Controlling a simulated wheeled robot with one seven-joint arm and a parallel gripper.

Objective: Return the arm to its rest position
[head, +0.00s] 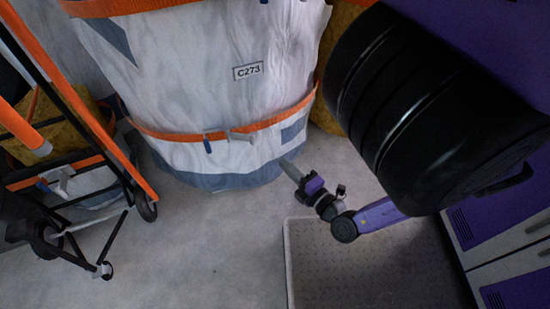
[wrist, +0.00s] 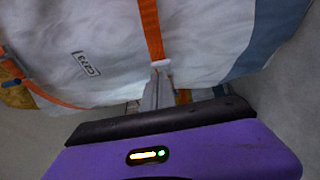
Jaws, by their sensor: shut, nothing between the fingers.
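My gripper (head: 289,167) is at the end of my purple and black arm, in front of the lower right part of a large white and grey bag. In the head view it points up and left toward the bag. Its fingers are together with nothing between them. In the wrist view the closed fingers (wrist: 157,80) show in front of the bag's orange strap and buckle. I cannot tell whether the fingertips touch the bag.
The white bag (head: 200,80) carries a label C273 and an orange strap. An orange-framed cart (head: 100,130) stands at the left. A grey textured plate (head: 360,270) lies below my arm. Purple and grey cabinets (head: 510,240) stand at the right. Bare floor lies at centre left.

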